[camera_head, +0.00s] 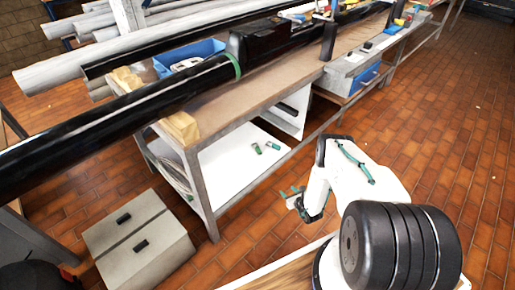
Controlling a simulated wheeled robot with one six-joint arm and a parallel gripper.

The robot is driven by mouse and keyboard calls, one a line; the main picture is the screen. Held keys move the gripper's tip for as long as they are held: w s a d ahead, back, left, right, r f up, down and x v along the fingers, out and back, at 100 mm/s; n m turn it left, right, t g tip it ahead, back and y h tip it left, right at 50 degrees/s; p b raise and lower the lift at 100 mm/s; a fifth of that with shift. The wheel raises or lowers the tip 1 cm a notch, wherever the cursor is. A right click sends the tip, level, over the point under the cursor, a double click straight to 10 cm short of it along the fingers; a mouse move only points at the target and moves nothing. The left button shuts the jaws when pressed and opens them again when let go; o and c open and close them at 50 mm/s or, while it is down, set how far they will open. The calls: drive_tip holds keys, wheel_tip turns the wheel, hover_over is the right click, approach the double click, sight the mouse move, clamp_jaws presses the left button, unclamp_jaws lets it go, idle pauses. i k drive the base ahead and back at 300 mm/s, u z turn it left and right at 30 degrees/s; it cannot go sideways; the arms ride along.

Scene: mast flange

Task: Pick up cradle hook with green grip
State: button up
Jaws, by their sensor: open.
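My gripper (289,192), with teal fingers, is open and empty. It is in the air over the brick floor, in front of the workbench. Two small green-and-grey pieces lie on the white lower shelf of the bench, up and left of my gripper and apart from it: a left piece (257,148) and a right piece (272,146). They are too small to tell which is the cradle hook with the green grip. A green band (235,66) goes around the long black pole (150,105) on the bench top.
The workbench (262,88) has metal legs and a brown top with a blue bin (188,58). A grey box (140,238) stands on the floor at lower left. Grey pipes (75,65) are stacked at upper left. The brick floor (440,120) at right is clear.

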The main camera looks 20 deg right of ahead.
sight(259, 150)
drive_tip(key=i, duration=0.85)
